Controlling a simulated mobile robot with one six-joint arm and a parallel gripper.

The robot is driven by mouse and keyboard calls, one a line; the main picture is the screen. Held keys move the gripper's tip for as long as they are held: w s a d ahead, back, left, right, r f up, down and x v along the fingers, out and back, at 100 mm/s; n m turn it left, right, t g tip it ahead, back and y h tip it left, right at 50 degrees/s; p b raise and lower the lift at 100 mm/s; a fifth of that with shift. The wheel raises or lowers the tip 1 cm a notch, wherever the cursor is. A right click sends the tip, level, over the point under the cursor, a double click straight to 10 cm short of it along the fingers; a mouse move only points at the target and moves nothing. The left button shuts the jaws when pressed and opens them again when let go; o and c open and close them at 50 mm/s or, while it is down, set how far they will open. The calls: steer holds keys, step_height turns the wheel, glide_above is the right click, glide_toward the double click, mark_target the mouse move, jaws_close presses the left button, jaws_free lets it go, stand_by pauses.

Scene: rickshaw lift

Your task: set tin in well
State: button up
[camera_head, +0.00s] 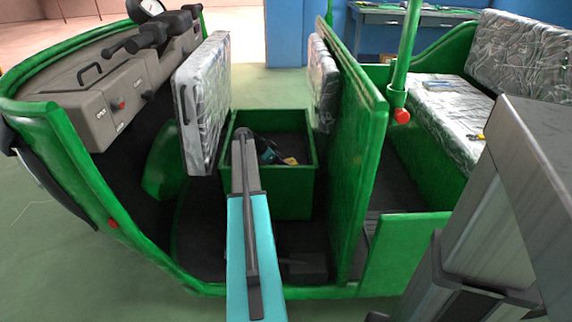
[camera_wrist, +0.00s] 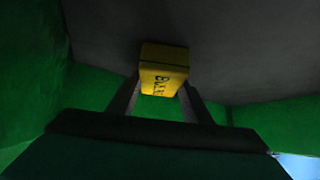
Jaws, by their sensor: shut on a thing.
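A yellow tin (camera_wrist: 163,58) with dark lettering is between the two fingers of my gripper (camera_wrist: 162,84) in the wrist view. My gripper is shut on it. The green-walled well (camera_head: 293,191) is the open box under the raised seat in the head view. My arm reaches over its near side, and my wrist is down inside it. A small yellow patch (camera_head: 290,161) shows inside the well, probably the tin. In the wrist view a dark grey surface lies beyond the tin, with green walls to the sides. Whether the tin touches that surface I cannot tell.
A silver-covered seat cushion (camera_head: 207,103) stands upright left of the well. A green partition (camera_head: 362,150) stands close to its right. The dashboard (camera_head: 105,85) is at the left. A silver rear bench (camera_head: 450,112) at the right carries small items. A blue workbench (camera_head: 400,18) stands behind.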

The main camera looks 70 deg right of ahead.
steer(key=o, duration=1.2)
steer(key=shift+r, duration=0.15)
steer(key=shift+p+v, duration=0.75)
steer(key=shift+v, duration=3)
steer(key=shift+p, duration=0.3)
